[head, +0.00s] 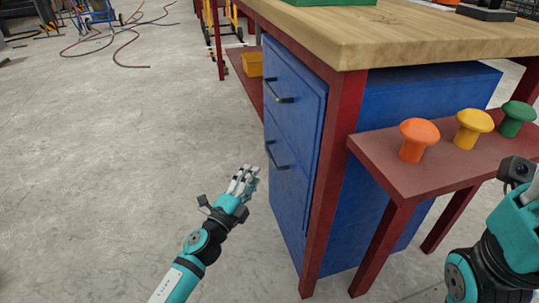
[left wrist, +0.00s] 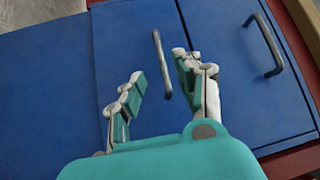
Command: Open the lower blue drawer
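The blue drawer cabinet (head: 405,125) stands under a wooden-topped workbench. Its lower drawer (head: 287,190) looks shut and has a dark bar handle (head: 275,158). The upper drawer (head: 291,83) also looks shut, with its own handle (head: 280,98). My left gripper (head: 246,179) is in front of the lower drawer, just left of and below its handle. In the left wrist view its fingers (left wrist: 157,78) are apart and empty, with the lower handle (left wrist: 161,65) ahead in the gap between them. The upper handle (left wrist: 267,45) is to the right. My right gripper is outside the view.
A red bench leg (head: 333,185) rises beside the drawer fronts. A low red shelf (head: 440,160) holds orange, yellow and green mushroom-shaped knobs (head: 472,128). The concrete floor (head: 110,170) on the left is clear nearby, with hoses farther back.

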